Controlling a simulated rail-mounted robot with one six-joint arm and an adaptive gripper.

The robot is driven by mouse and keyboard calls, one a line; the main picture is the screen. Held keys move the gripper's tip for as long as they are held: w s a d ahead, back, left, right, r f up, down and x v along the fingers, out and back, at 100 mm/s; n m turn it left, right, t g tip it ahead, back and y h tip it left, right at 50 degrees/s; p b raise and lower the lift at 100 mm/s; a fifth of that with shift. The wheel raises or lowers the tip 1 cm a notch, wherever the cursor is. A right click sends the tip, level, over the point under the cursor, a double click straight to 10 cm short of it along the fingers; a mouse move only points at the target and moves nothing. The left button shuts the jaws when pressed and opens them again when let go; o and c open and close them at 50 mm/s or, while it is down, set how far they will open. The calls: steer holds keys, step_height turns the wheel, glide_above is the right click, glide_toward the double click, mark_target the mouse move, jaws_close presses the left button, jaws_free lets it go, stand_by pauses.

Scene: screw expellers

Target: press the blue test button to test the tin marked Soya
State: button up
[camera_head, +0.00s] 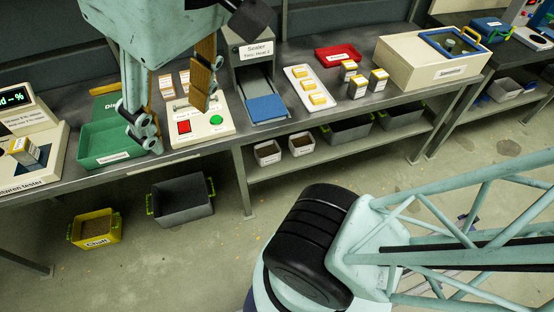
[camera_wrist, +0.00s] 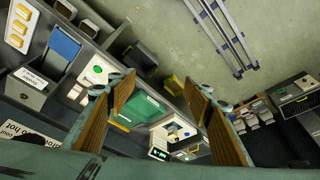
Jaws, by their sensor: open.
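A tester (camera_head: 50,165) stands on the bench at the far left, with a lit display (camera_head: 12,100) reading partly "-- %". The tester also shows in the wrist view (camera_wrist: 174,131), below the middle. My gripper (camera_head: 170,110) is open and empty, above the bench and right of the tester. Its two fingers (camera_wrist: 160,86) are wide apart in the wrist view.
A green tray (camera_head: 108,146) lies between the tester and a panel with a red button (camera_head: 184,127) and a green button (camera_head: 216,119). A sealer (camera_head: 250,50), a white tray (camera_head: 309,88) of yellow-topped pieces and several tins stand farther right. A yellow crate (camera_head: 95,229) sits on the floor.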

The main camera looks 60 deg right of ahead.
steer(key=shift+s+f, duration=0.2)
steer(key=shift+f, duration=0.05)
steer(key=shift+c, duration=0.4)
